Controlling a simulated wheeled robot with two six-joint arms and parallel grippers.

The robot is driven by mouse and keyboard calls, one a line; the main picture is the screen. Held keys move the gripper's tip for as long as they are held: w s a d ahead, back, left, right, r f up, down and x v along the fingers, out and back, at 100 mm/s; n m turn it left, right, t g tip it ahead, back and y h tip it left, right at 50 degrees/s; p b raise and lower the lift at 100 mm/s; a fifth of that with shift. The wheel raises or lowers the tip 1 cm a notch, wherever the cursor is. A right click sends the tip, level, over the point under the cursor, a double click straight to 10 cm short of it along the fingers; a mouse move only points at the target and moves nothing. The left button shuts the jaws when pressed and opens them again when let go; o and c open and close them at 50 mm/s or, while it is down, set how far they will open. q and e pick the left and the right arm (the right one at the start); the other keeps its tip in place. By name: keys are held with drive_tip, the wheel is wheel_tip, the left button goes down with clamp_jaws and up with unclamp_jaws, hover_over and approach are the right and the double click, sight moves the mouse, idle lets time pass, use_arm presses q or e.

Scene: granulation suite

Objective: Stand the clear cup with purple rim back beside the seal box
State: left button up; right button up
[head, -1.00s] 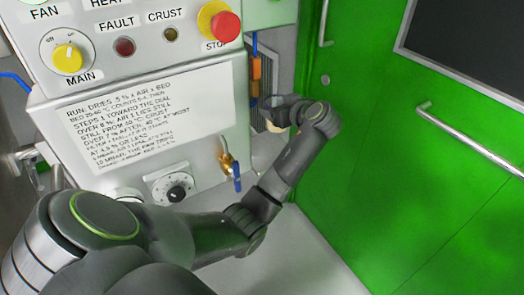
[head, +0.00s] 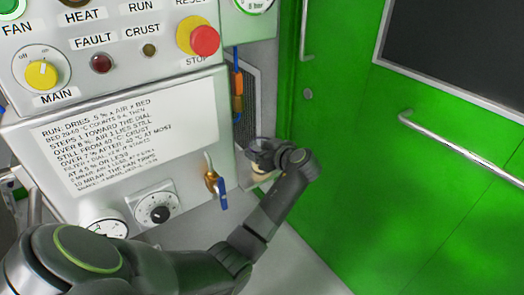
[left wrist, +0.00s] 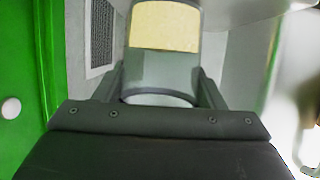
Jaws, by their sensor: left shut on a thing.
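My left gripper (head: 261,160) is at the end of the arm reaching toward the gap between the machine panel and the green door. It is shut on the clear cup, whose pale yellow part (head: 259,175) shows just below the gripper. In the left wrist view, the cup (left wrist: 164,68) sits between the two fingers, with a dull yellow band or filling (left wrist: 165,28) at its far end and a dark greyish rim nearer the camera. I cannot make out purple on the rim. I cannot identify the seal box. My right gripper is not in view.
The control panel (head: 120,120) with knobs and a printed notice stands at the left. A blue-handled valve (head: 217,188) juts out near my forearm. The green door (head: 400,190) with its long handle (head: 455,143) stands close on the right. A grey vent grille (left wrist: 101,35) is beside the gripper.

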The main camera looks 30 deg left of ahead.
use_arm(q)
drive_tip(key=shift+f, duration=0.1)
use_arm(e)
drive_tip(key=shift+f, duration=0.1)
use_arm(q)
drive_tip(key=o, duration=1.1)
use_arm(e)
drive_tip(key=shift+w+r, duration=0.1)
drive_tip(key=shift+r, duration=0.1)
use_arm(q)
drive_tip(key=shift+p+v, duration=0.35)
drive_tip(key=shift+v, duration=5.7)
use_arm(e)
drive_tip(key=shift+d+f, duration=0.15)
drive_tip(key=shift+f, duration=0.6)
use_arm(q)
drive_tip(key=shift+s+a, duration=0.1)
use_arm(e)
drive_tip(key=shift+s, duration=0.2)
